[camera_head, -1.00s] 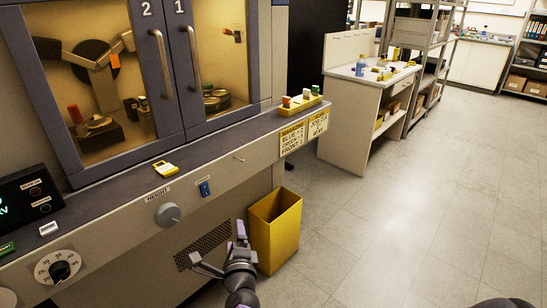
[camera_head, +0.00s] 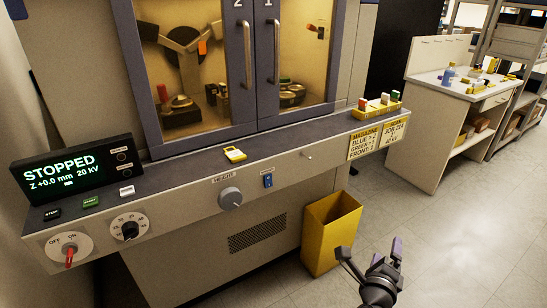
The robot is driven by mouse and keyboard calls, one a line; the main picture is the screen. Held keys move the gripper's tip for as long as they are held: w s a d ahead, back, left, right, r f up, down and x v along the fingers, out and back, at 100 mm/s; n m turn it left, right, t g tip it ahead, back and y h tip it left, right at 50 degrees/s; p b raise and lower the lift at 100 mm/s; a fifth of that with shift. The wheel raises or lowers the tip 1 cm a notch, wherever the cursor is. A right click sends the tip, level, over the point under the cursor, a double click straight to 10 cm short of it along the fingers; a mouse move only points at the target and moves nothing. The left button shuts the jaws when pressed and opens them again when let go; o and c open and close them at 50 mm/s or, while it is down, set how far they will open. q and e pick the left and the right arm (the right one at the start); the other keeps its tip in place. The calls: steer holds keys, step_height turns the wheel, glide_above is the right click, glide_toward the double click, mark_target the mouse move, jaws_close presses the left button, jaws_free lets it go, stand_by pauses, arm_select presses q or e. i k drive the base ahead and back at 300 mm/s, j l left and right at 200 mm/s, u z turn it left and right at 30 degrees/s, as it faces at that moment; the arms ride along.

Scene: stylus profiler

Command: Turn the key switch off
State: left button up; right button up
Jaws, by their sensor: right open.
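The key switch is a round pale plate (camera_head: 80,247) at the left end of the machine's front panel, marked OFF on the left and ON on the right. Its red key (camera_head: 69,257) sits in it, with the handle pointing down. The display (camera_head: 75,172) above reads STOPPED, Z +0.0 mm, 20 kV. My right gripper (camera_head: 371,257) is open and empty at the lower right, in front of the yellow bin and far to the right of the key. My left gripper is not in view.
A dial (camera_head: 130,229), the HEIGHT knob (camera_head: 230,198) and a blue switch (camera_head: 267,181) line the front panel. A yellow bin (camera_head: 325,240) stands on the floor below. Floor at right is clear.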

mark_target(68, 248)
steer(key=u, duration=1.5)
